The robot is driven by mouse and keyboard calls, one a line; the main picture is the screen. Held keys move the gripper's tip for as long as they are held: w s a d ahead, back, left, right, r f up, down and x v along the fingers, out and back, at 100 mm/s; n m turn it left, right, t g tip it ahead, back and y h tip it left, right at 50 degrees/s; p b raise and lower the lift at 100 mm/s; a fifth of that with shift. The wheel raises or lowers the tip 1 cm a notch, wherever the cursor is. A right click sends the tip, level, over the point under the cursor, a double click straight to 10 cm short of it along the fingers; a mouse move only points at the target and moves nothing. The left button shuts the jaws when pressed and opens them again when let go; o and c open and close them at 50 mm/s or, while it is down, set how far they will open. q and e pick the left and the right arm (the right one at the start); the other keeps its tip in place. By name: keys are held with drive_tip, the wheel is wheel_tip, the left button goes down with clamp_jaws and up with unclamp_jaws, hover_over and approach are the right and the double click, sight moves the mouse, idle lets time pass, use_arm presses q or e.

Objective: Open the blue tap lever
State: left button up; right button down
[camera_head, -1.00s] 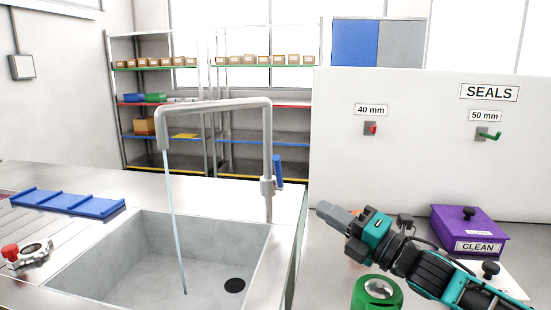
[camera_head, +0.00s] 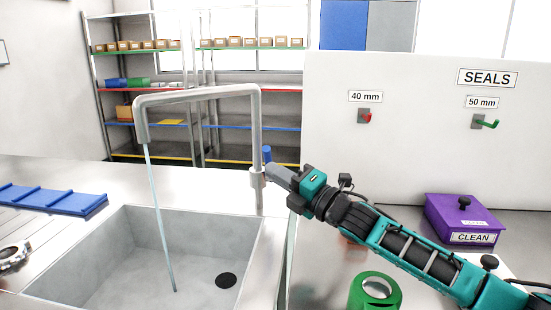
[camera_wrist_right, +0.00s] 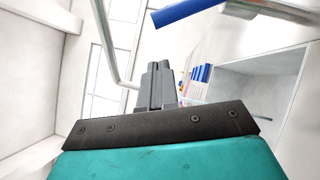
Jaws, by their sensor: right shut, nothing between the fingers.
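The grey tap (camera_head: 256,120) stands at the back right of the sink (camera_head: 130,250), with a thin pale-blue stream of water (camera_head: 160,220) falling from its spout. Only the top of the blue tap lever (camera_head: 267,153) shows above my right gripper (camera_head: 272,171), which hides the rest. My right gripper is shut and empty, its tips beside the tap's valve body; I cannot tell whether they touch. In the right wrist view, the blue lever (camera_wrist_right: 184,12) lies above and beyond the shut fingertips (camera_wrist_right: 159,70), apart from them in the picture. My left gripper is out of view.
A green ring-shaped part (camera_head: 375,292) and a purple box (camera_head: 463,220) marked CLEAN are on the right worktop. A white panel (camera_head: 420,140) with seal hooks stands behind them. A blue tray (camera_head: 50,199) lies left of the sink.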

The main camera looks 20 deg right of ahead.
drive_tip(key=shift+w+d+r, duration=0.1)
drive_tip(key=shift+w+r, duration=0.15)
drive_tip(key=shift+w, duration=0.4)
drive_tip(key=shift+w+d+r, duration=0.1)
drive_tip(key=shift+w+r, duration=0.15)
drive_tip(key=shift+w, duration=0.4)
drive_tip(key=shift+w+d+r, duration=0.1)
drive_tip(key=shift+w+r, duration=0.15)
drive_tip(key=shift+w, duration=0.4)
drive_tip(key=w+r+p, duration=0.1)
drive_tip(key=w+d+r+p, duration=0.1)
drive_tip(key=w+r, duration=0.1)
drive_tip(key=shift+w+d+p, duration=0.2)
drive_tip(key=shift+w+p, duration=0.05)
drive_tip(key=shift+p, duration=0.15)
drive_tip(key=shift+s, duration=0.1)
